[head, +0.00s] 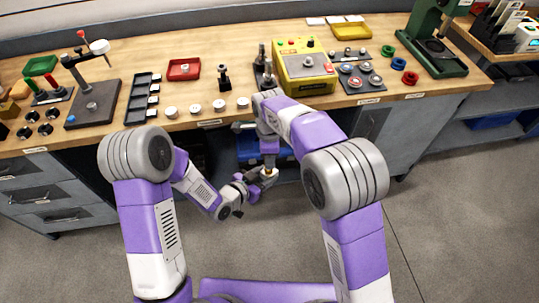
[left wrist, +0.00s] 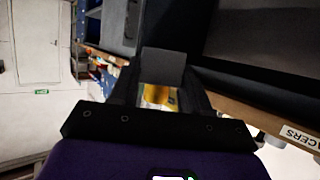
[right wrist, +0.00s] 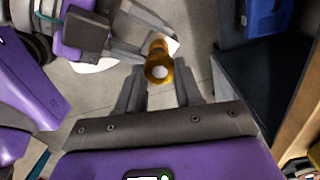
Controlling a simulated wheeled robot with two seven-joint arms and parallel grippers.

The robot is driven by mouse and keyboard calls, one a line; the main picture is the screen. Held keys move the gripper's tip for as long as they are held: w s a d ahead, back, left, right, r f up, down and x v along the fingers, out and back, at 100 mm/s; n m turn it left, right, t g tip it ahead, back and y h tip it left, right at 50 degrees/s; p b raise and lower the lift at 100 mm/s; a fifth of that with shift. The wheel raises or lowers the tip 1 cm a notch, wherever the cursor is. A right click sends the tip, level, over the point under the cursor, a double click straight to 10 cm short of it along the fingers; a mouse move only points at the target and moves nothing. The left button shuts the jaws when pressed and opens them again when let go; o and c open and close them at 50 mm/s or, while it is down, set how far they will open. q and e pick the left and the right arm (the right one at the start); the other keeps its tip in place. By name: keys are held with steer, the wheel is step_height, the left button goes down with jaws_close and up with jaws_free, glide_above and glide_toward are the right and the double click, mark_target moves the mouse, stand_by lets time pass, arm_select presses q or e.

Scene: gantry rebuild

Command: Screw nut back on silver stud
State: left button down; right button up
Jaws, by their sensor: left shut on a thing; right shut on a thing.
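The left wrist view shows a yellow part (left wrist: 158,94) between the left fingers, with a grey block close beyond.
Both grippers are in the air in front of the wooden workbench (head: 212,65), below its top. On it are a yellow box (head: 303,68), a red tray (head: 184,69), a black tray (head: 141,99) and several white discs. A blue bin (head: 250,148) is under the bench. The grey floor in front is clear.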

steer(key=m, duration=0.4)
steer(key=shift+a+m, duration=0.1)
steer(key=shift+m, duration=0.2)
steer(key=m, duration=0.4)
steer(key=shift+w, duration=0.15)
steer(key=o, duration=1.8)
steer(key=n, duration=0.6)
steer(key=shift+n, duration=0.3)
steer(key=n, duration=0.5)
steer(key=shift+n, duration=0.4)
steer(key=n, duration=0.5)
steer(key=shift+n, duration=0.3)
steer(key=n, duration=0.6)
